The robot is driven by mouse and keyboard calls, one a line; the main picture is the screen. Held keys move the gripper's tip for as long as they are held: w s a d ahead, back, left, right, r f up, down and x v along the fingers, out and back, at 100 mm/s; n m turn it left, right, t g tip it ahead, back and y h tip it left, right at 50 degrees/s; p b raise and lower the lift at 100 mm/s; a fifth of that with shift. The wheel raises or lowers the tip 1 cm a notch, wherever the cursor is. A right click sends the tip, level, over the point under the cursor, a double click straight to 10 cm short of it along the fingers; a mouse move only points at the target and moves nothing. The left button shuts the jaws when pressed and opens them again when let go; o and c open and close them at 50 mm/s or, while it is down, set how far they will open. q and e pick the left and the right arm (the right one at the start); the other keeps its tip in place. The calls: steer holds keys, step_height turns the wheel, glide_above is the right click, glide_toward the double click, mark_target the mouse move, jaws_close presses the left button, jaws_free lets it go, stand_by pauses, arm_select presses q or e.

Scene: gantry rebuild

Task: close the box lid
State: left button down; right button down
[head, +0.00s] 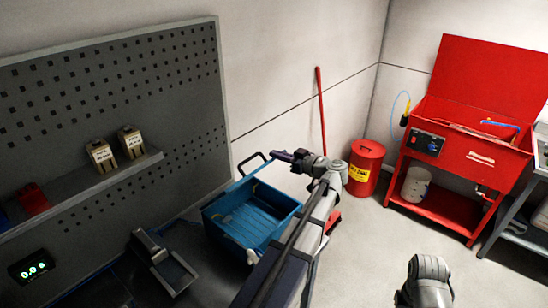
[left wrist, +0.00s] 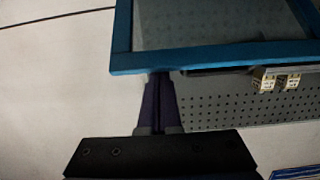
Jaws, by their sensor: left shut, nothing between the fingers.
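A blue box (head: 242,231) stands at the centre of the head view, below the perforated panel, with its inside showing from above. In the left wrist view a blue frame (left wrist: 215,55) around a see-through pane crosses the top; it looks like the lid, but I cannot tell its angle. My left gripper (head: 280,155) is shut and empty, above the box's far right corner. In the left wrist view its dark fingers (left wrist: 160,85) reach up to the frame's lower edge; I cannot tell whether they touch it.
A grey perforated board (head: 110,100) with a shelf stands at left. A red bin (head: 365,168) and a red wash station (head: 465,150) stand at right. A red pole (head: 320,110) leans on the wall. The floor between is partly clear.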

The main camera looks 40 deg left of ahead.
arm_select(q)
steer(key=shift+s+d+f+t+y+b, duration=0.15)
steer(key=shift+d+f+y+b, duration=1.25)
steer(key=shift+f+b, duration=2.5)
steer(key=shift+s+d+f+t+y+b, duration=0.15)
steer(key=shift+d+f+y+b, duration=1.25)
steer(key=shift+b, duration=4.3)
steer(key=shift+s+d+f+y+b, duration=0.15)
steer(key=shift+d+f+y+b, duration=0.45)
steer(key=shift+d+f+b, duration=2.5)
steer(key=a+b, duration=0.1)
steer(key=a+f+b, duration=0.1)
steer(key=b, duration=0.1)
steer(key=shift+a, duration=0.1)
steer(key=shift+r, duration=0.15)
